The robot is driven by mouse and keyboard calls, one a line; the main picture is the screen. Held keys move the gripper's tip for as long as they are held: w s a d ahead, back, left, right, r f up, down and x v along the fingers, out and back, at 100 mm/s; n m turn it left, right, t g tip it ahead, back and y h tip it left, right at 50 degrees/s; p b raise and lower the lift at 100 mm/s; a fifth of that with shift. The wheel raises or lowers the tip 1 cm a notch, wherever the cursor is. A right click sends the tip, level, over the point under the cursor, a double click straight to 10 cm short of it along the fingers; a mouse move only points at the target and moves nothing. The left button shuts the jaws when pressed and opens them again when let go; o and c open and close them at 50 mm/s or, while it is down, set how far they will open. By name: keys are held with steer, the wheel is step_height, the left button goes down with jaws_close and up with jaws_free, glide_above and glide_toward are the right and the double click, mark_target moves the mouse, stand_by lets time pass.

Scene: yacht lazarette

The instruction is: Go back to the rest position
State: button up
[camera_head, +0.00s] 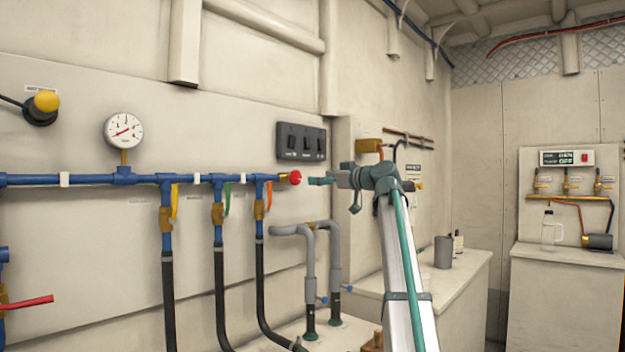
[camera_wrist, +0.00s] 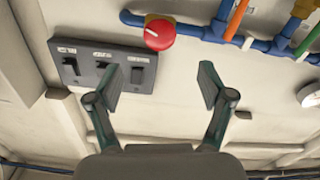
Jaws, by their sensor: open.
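My gripper (camera_head: 321,181) is open and empty, at the end of my raised arm near the wall in the head view. In the wrist view its two fingers (camera_wrist: 160,88) stand apart with nothing between them. A red round knob (camera_head: 295,177) sits on the right end of the blue pipe, just left of the fingertips in the head view. In the wrist view the knob (camera_wrist: 160,32) shows beyond the fingertips, with a gap in the picture. A dark switch panel (camera_head: 301,142) is on the wall above; it also shows in the wrist view (camera_wrist: 105,66), partly behind one finger.
The blue pipe (camera_head: 95,179) runs along the wall with yellow, green and orange valve levers. Grey bent pipes (camera_head: 308,258) rise below my gripper. A counter (camera_head: 460,275) with a grey cup (camera_head: 443,252) stands right of my arm. Open air lies between arm and back cabinet (camera_head: 565,300).

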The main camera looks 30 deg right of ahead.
steer(key=shift+s+d, duration=0.15)
steer(key=shift+s, duration=0.2)
steer(key=shift+f, duration=0.1)
